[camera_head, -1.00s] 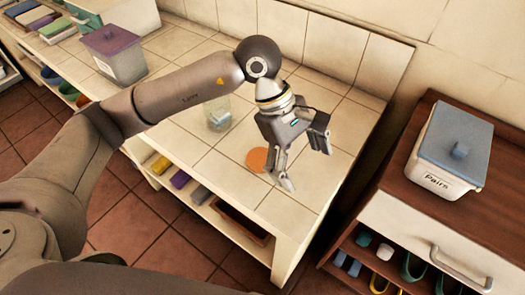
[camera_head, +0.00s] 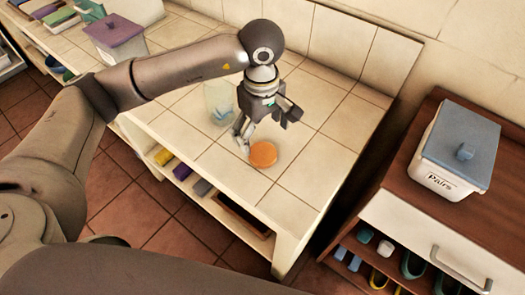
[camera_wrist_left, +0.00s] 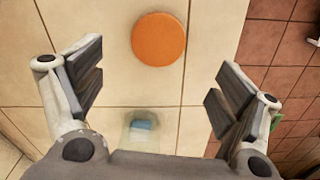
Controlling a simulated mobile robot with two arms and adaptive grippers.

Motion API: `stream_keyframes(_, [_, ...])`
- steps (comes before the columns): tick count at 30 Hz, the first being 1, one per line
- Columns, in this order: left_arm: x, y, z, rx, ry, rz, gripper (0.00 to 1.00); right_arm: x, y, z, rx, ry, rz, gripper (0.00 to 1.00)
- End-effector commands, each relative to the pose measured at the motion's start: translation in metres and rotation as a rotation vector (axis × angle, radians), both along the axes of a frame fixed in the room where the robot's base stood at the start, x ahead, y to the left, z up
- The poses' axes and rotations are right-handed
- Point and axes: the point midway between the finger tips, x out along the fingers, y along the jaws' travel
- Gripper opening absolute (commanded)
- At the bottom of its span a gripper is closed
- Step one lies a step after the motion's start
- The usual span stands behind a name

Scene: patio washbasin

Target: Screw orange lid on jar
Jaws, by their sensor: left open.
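The orange lid (camera_head: 263,154) is a flat round disc lying on the tiled counter. It shows in full in the left wrist view (camera_wrist_left: 158,39), ahead of the fingers. The clear jar (camera_head: 220,103) stands on the counter to the left of the lid, with something blue inside. It is partly hidden by my left arm, and in the left wrist view the jar (camera_wrist_left: 142,128) is low between the fingers, cut off by the gripper body. My left gripper (camera_head: 266,128) is open and empty, between the jar and the lid. My right gripper is not in view.
A white bin with a purple lid (camera_head: 114,32) stands on the counter at the left. A bin marked "Pairs" (camera_head: 458,145) stands on the brown cabinet at the right. Tiled walls back the counter. The counter right of the lid is clear.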

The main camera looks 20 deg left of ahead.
Motion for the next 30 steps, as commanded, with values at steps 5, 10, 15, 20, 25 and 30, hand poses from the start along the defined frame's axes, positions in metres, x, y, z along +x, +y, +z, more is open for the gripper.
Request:
stream_keyframes(5, [0.0, 0.0, -0.021, -0.002, 0.001, 0.001, 0.89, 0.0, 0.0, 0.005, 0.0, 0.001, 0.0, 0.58])
stream_keyframes(10, [0.0, 0.0, -0.025, -0.001, -0.001, 0.0, 0.89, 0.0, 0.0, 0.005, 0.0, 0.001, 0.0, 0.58])
stream_keyframes(15, [0.0, 0.0, -0.025, -0.001, 0.0, 0.0, 0.89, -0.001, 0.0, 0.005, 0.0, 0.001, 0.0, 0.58])
stream_keyframes(20, [-0.001, -0.003, -0.037, -0.001, 0.003, 0.0, 0.89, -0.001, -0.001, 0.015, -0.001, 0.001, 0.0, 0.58])
stream_keyframes(25, [-0.001, -0.005, -0.064, -0.001, 0.003, 0.001, 0.89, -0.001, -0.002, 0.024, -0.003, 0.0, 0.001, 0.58])
stream_keyframes(30, [0.0, -0.005, -0.076, -0.003, -0.001, -0.001, 0.89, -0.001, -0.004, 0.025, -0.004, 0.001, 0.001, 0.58])
